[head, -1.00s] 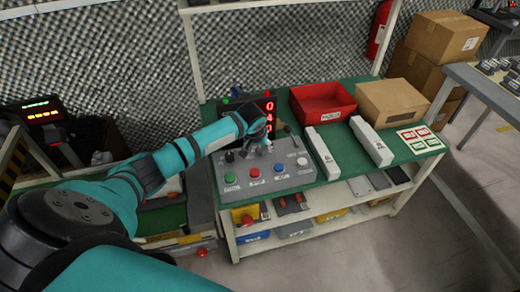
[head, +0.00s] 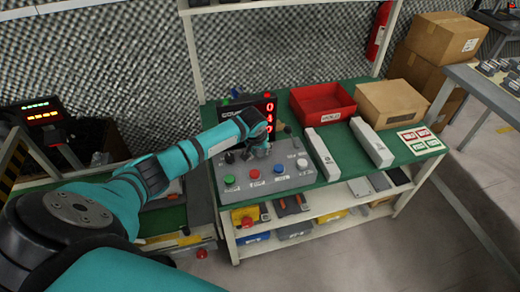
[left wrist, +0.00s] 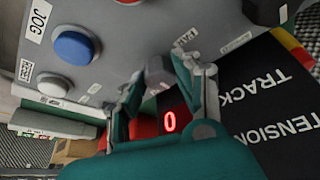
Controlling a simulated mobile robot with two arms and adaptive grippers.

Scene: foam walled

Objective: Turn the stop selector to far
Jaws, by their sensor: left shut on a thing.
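The grey control panel (head: 265,185) stands on the green bench with green, red and blue buttons along its front. My left gripper (head: 260,152) is over the panel's rear half. The left wrist view shows its fingers (left wrist: 155,75) shut on a small grey selector knob (left wrist: 157,66), with a fingertip on either side. Small labels sit around the knob, too blurred and tilted to read surely. The knob's pointing direction is partly hidden by the fingers. My right gripper is not in view.
A black display (head: 262,108) with red digits stands just behind the panel. A black knob (head: 229,157) and a white button (head: 302,163) flank the gripper. A red bin (head: 322,103), a cardboard box (head: 391,103) and two white bars lie to the right.

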